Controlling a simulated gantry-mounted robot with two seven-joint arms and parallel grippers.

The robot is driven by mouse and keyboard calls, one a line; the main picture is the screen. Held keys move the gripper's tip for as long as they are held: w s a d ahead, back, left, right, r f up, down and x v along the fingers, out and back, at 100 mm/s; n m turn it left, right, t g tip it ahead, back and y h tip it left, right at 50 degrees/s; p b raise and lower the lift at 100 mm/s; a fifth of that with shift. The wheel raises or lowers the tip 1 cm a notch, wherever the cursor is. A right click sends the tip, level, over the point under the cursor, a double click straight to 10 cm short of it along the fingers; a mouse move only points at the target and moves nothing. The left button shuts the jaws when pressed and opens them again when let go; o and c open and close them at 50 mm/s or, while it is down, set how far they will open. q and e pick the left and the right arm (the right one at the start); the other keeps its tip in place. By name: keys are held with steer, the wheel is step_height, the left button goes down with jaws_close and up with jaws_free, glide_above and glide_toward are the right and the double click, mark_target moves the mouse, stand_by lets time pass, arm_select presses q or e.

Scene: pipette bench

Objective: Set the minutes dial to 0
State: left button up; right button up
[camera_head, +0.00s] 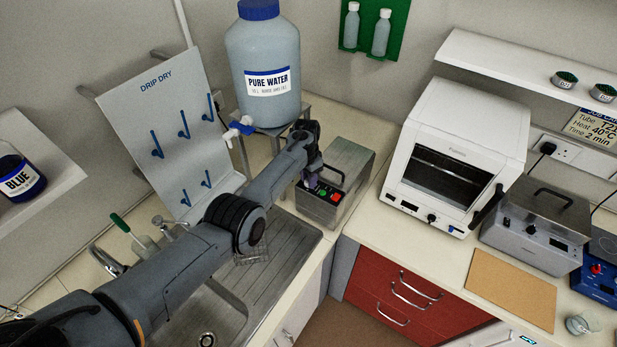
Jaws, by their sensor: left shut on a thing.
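My left gripper (311,181) reaches down to the left end of the control panel on a steel box (347,163) with a black handle, at the back of the bench beyond the sink. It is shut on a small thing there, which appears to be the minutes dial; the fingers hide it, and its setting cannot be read. A green button (322,194) and a red button (336,197) show just right of the fingertips. My right gripper is not in view.
A large water bottle (265,58) stands behind my left arm, with its tap close by. The drip-dry board (165,110) and sink (240,305) lie left and below. A white oven (455,155) stands to the right. A brown mat (511,290) lies clear on the right bench.

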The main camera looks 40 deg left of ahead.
arm_select(q)
steer(key=n+p, duration=0.1)
steer(key=n, duration=0.4)
steer(key=shift+n+p, duration=0.3)
steer(key=n, duration=0.4)
steer(key=shift+t+p, duration=0.3)
steer(key=n, duration=0.5)
steer(key=shift+d, duration=0.1)
steer(key=n, duration=0.4)
steer(key=shift+n+y+b, duration=0.3)
steer(key=shift+n+b, duration=0.1)
steer(key=o, duration=1)
steer(key=shift+s, duration=0.15)
